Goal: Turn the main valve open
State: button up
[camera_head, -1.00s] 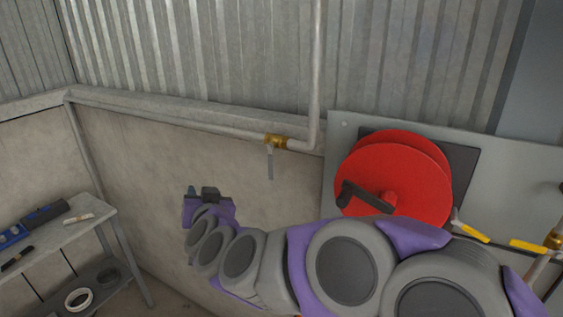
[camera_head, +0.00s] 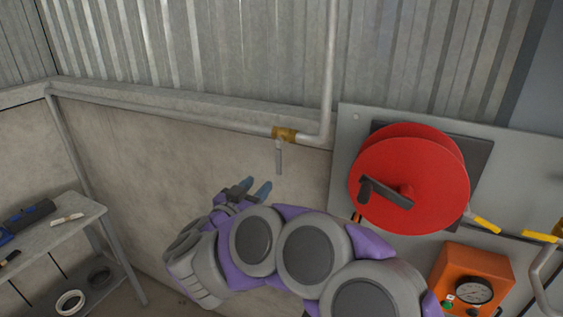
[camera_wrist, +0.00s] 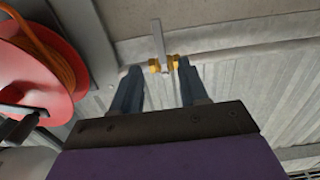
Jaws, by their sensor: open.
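The main valve is a brass fitting (camera_head: 285,134) on the grey pipe along the wall, with a grey lever handle (camera_head: 279,157) hanging straight down from it. In the wrist view the brass valve (camera_wrist: 164,65) and its lever (camera_wrist: 157,36) show just beyond the fingers, between them in the picture. My gripper (camera_head: 255,188) is open and empty, below and a little left of the lever in the head view, apart from it. Its two blue-grey fingers (camera_wrist: 160,92) stand apart in the wrist view.
A red hose reel (camera_head: 410,180) with a black crank is on a grey panel (camera_head: 345,150) to the right. An orange gauge box (camera_head: 470,280) and yellow-handled valves (camera_head: 485,225) are further right. A bench (camera_head: 75,225) with tools stands at the left.

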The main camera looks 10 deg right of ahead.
aim_at(278, 165)
jog(key=x, duration=0.4)
jog(key=b+x, duration=0.1)
jog(key=x, duration=0.8)
jog(key=shift+d+f+b, duration=0.1)
jog(key=shift+d+b, duration=0.3)
jog(key=shift+d, duration=0.15)
jog(key=shift+w, duration=0.3)
jog(key=shift+w+a, duration=0.35)
jog(key=shift+a, duration=0.2)
jog(key=shift+d, duration=0.85)
jog(key=shift+c, duration=1.3)
jog(key=shift+a, duration=0.3)
grip_shut()
